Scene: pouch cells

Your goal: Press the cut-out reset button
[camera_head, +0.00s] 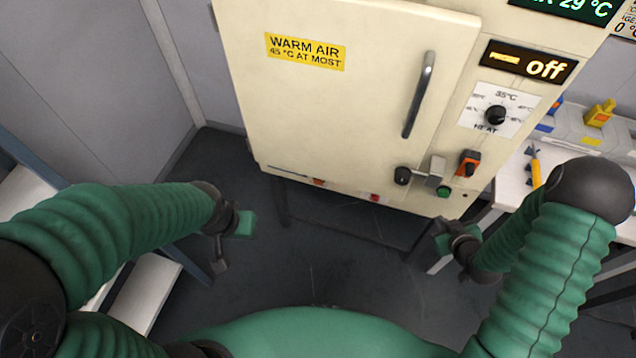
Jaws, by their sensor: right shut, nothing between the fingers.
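The cream warm-air cabinet (340,110) stands ahead with its door closed. Low on its front right is a round green button (443,191), just under a grey block (437,168). A black knob (402,176) is left of it and an orange switch with a black knob (468,163) is above right. No label naming the reset button can be read. My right gripper (440,230) is shut and empty, below the green button and apart from it. My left gripper (232,245) hangs empty, left of the cabinet's lower edge; its finger gap is unclear.
A long door handle (418,95), a heat dial (496,115) and a display reading "off" (528,62) are higher up. A white bench (515,180) with yellow and blue items stands right. Pale shelving (150,290) is at lower left. Dark floor (320,265) lies clear below.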

